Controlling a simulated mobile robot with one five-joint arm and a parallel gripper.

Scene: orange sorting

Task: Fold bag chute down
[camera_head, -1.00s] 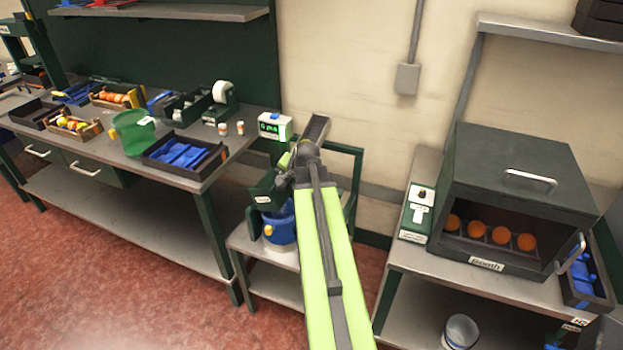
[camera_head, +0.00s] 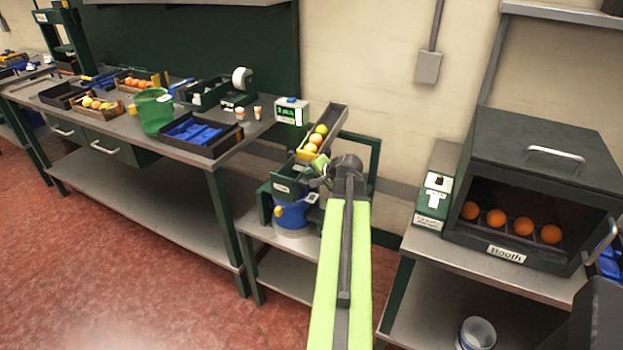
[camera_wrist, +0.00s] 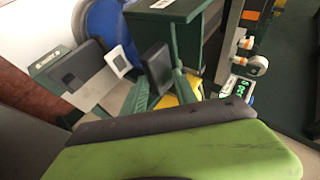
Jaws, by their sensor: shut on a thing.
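The bag chute (camera_head: 284,189) is a dark green, labelled part on the stand, just above a blue bag or container (camera_head: 290,213). A tilted grey trough (camera_head: 336,118) holding yellow-green and orange fruit (camera_head: 315,139) rises behind it. My gripper (camera_head: 317,176) is at the chute's right side, below the trough, and is shut on a part of it. The exact grip is hard to see. In the wrist view, a dark square pad (camera_wrist: 156,66) lies near my green fingers, and a grey labelled panel (camera_wrist: 68,72) lies to the left.
The left bench carries a green bucket (camera_head: 151,112) and a dark tray of blue items (camera_head: 201,135). A dark booth (camera_head: 535,165) with several oranges stands on the right bench. Open red floor (camera_head: 130,270) lies at front left.

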